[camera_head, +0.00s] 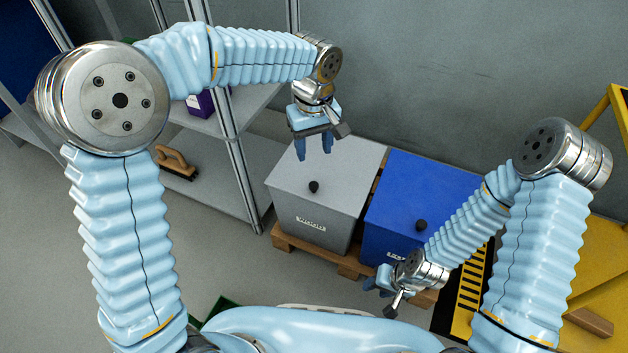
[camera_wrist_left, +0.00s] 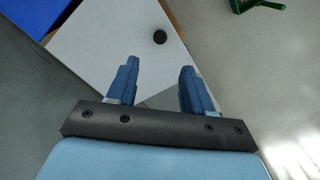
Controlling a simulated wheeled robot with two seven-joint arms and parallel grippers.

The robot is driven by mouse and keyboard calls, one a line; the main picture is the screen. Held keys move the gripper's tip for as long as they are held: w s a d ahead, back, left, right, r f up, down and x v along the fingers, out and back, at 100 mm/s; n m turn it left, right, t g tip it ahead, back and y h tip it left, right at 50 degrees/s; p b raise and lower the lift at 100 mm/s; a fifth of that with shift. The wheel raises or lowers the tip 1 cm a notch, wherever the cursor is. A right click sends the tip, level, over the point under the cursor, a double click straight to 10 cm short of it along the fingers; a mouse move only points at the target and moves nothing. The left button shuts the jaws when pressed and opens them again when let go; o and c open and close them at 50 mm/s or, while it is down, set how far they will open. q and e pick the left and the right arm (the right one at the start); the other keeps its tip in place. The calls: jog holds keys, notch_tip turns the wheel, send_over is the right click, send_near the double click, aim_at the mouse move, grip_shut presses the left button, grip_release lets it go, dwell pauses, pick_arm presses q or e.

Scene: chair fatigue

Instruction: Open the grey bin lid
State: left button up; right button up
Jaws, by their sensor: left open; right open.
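The grey bin (camera_head: 312,222) stands on a wooden pallet, its lid (camera_head: 345,167) lying flat and shut. A black knob (camera_head: 314,187) sits near the lid's front edge. My left gripper (camera_head: 314,150) is open and empty above the back part of the lid. In the left wrist view the lid (camera_wrist_left: 105,45) lies beyond the open fingers (camera_wrist_left: 158,85), and the knob (camera_wrist_left: 160,37) shows ahead of them, apart from them. My right gripper (camera_head: 378,285) is low in front of the blue bin, partly hidden by its own wrist.
A blue bin (camera_head: 420,190) with a black knob stands right beside the grey bin on the pallet (camera_head: 345,268). A metal shelf (camera_head: 225,155) with a brush (camera_head: 176,163) stands at the left. Yellow structures (camera_head: 600,250) stand at the right. A wall is close behind the bins.

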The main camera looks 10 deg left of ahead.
aim_at(314, 185)
pick_arm(q)
notch_tip(314, 185, down, 12)
jog(key=shift+f+b, duration=0.1)
jog(key=shift+b, duration=0.75)
grip_shut()
